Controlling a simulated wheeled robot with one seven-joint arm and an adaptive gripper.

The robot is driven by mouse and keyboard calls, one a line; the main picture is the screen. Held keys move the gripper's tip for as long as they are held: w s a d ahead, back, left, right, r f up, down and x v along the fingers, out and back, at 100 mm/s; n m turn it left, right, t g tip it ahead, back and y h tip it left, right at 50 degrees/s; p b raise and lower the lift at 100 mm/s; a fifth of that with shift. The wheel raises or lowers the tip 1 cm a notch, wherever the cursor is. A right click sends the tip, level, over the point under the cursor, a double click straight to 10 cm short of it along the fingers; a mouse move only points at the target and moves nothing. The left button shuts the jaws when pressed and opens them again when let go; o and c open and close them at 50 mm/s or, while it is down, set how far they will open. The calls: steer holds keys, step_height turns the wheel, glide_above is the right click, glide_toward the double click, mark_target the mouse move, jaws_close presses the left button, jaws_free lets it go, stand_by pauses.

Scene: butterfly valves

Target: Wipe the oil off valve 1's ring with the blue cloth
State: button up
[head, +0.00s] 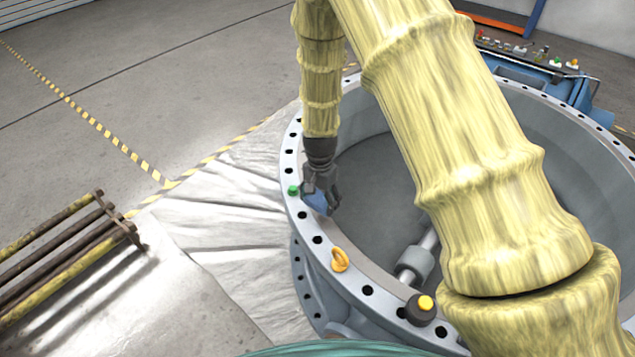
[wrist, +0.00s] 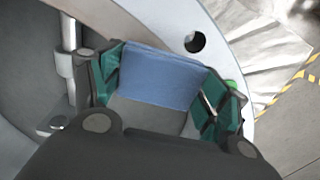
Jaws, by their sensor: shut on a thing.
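The large grey round valve (head: 295,225) has a flange ring with bolt holes around its rim. No valve number is readable, and I cannot make out oil on the ring. My gripper (head: 322,196) is at the left part of the ring, near its inner edge. It is shut on the blue cloth (head: 317,203). In the wrist view the folded cloth (wrist: 160,78) sits between the green-padded fingers, beside a bolt hole. The ring (wrist: 222,62) also shows there. I cannot tell whether the cloth touches the ring.
A green-topped piece (head: 293,190), a yellow eyebolt (head: 340,260) and a dark knob with a yellow cap (head: 420,308) stand on the ring. A white sheet (head: 210,225) lies left of the valve. A rusty rack (head: 65,255) is farther left. A blue bench (head: 530,70) stands behind.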

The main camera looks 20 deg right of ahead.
steer(key=shift+w+d+r+p, duration=0.1)
steer(key=shift+w+r+p, duration=0.1)
steer(key=shift+r+p, duration=1.35)
steer(key=shift+r, duration=0.65)
